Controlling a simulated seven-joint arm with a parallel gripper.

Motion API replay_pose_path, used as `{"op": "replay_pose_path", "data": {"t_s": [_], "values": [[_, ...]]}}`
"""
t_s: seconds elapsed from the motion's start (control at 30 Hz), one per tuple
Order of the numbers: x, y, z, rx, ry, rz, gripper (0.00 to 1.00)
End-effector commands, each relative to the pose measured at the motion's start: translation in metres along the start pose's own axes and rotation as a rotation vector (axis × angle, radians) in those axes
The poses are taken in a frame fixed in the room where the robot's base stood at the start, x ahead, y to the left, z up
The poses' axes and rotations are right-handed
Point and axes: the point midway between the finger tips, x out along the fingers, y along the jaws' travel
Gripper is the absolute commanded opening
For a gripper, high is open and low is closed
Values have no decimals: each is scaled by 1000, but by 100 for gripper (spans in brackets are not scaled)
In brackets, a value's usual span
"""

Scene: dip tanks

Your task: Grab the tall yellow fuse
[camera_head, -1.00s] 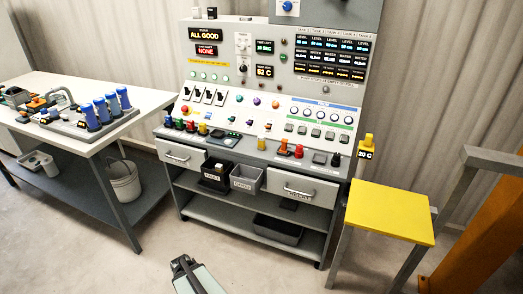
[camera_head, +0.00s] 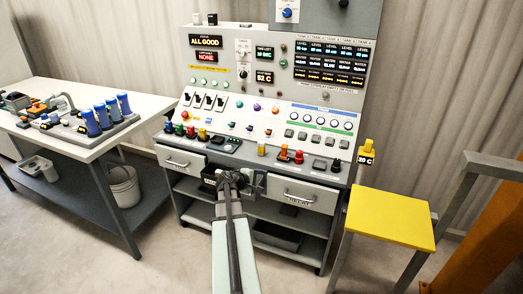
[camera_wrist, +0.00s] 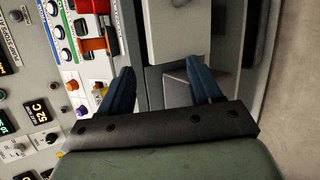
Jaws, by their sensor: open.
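A small upright yellow piece (camera_head: 261,148), which looks like the tall yellow fuse, stands on the console's front ledge, left of the orange and red pieces. A shorter yellow knob (camera_head: 202,133) sits farther left on the same ledge. My gripper (camera_head: 241,178) is in front of the console, just below the ledge, near the left drawer and the bins, and apart from the yellow piece. In the wrist view its two blue fingers (camera_wrist: 160,84) are spread with nothing between them.
The left drawer (camera_head: 181,161) and right drawer (camera_head: 301,193) flank the shelf bins, which my arm partly hides. An orange-red piece (camera_wrist: 97,42) shows in the wrist view. A yellow-topped stool (camera_head: 389,218) stands right; a bench (camera_head: 75,145) with blue cylinders stands left.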

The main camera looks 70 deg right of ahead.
Motion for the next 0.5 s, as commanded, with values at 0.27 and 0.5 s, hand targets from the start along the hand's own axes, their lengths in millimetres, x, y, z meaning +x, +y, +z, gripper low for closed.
{"op": "replay_pose_path", "data": {"t_s": [0.27,0.5], "values": [[-5,74,-33,-749,-25,376,64],[-16,90,-55,-1219,-72,526,64]]}}
